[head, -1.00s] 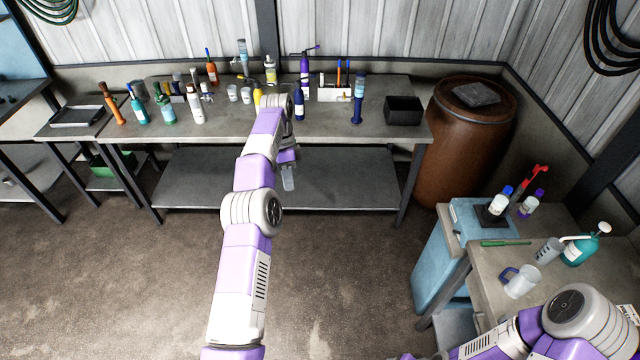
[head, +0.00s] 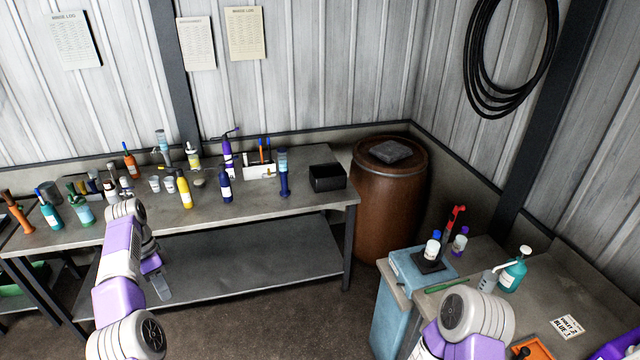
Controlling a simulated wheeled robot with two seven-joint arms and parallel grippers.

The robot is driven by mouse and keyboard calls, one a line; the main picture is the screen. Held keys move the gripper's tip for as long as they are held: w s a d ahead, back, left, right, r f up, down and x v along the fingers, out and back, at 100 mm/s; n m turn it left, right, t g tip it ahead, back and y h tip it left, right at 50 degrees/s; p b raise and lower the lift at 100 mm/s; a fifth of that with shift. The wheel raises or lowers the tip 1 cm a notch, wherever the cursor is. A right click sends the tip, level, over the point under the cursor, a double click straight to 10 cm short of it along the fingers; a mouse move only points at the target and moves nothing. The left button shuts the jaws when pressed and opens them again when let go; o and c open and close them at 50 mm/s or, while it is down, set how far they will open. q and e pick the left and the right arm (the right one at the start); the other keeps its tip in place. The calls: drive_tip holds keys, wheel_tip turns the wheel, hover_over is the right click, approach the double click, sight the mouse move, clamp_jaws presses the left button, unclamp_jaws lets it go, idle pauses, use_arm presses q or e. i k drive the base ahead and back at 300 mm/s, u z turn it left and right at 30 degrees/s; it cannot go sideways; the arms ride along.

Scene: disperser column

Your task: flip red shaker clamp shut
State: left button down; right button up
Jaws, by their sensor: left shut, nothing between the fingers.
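The red clamp (head: 454,220) stands up, tilted, at the back of the small shaker on the right-hand bench. Its lever is raised above the bottles. A white bottle with a blue cap (head: 433,249) stands on the shaker's black plate (head: 428,265). My left gripper (head: 158,286) hangs in front of the long bench, far left of the clamp, shut and empty. My right arm shows at the lower right, in front of the right-hand bench, but its gripper is not visible.
The right-hand bench (head: 545,290) holds a green pen (head: 446,286), a teal pump bottle (head: 513,270), a card (head: 567,327) and an orange tray (head: 533,349). A rusty barrel (head: 385,210) stands between the benches. The long bench (head: 245,207) carries several bottles and a black bin (head: 327,178).

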sight(452, 216)
drive_tip(key=u, duration=0.05)
drive_tip(key=i, duration=3)
drive_tip(key=z, duration=3.8)
drive_tip(key=i, duration=0.5)
drive_tip(key=u, duration=0.05)
